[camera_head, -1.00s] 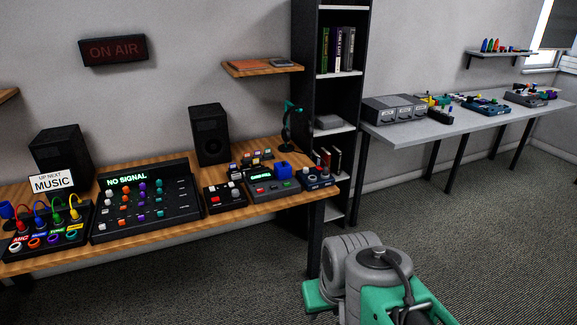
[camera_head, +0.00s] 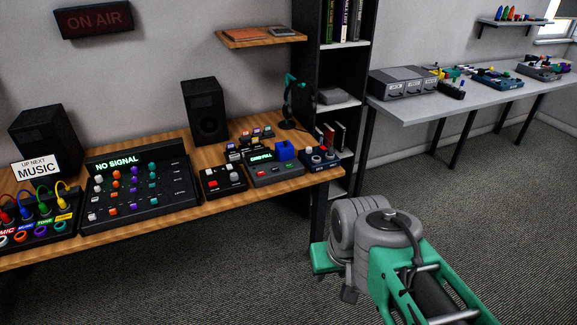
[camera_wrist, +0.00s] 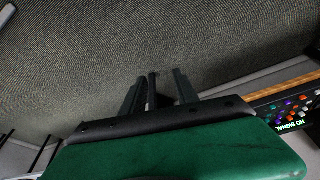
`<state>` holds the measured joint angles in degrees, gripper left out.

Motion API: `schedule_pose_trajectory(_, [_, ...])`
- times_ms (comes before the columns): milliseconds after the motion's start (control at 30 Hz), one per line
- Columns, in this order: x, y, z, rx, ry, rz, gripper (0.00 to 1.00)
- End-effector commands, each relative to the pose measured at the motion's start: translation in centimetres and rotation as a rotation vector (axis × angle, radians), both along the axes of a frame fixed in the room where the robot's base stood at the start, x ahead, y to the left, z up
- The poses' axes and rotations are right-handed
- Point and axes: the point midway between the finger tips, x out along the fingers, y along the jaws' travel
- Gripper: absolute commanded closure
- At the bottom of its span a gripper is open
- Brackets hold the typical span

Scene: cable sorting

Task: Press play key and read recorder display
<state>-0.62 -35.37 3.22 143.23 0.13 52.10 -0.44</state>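The recorder (camera_head: 275,174) is a dark grey box on the wooden desk in the head view. Its small lit display (camera_head: 260,156) shows green text that appears to read "CARD FULL", though it is small. Nothing is seen held. In the head view my arm is at lower right and the fingers are hidden.
Left of the recorder are a button box (camera_head: 223,179) and a mixer (camera_head: 137,190) reading "NO SIGNAL". A knob box (camera_head: 320,157) stands to its right, with a blue block (camera_head: 285,150) and headphones (camera_head: 298,100) behind. A shelf unit (camera_head: 345,55) stands beside the desk. Carpet in front is clear.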

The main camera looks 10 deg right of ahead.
Motion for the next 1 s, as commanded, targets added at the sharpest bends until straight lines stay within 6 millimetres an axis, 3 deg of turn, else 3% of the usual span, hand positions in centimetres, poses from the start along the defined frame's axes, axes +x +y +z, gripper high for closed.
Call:
schedule_pose_trajectory(433, [0.0,0.0,0.0,0.0,0.0,0.0,1.0])
schedule_pose_trajectory(1000, [0.0,0.0,0.0,0.0,0.0,0.0,1.0])
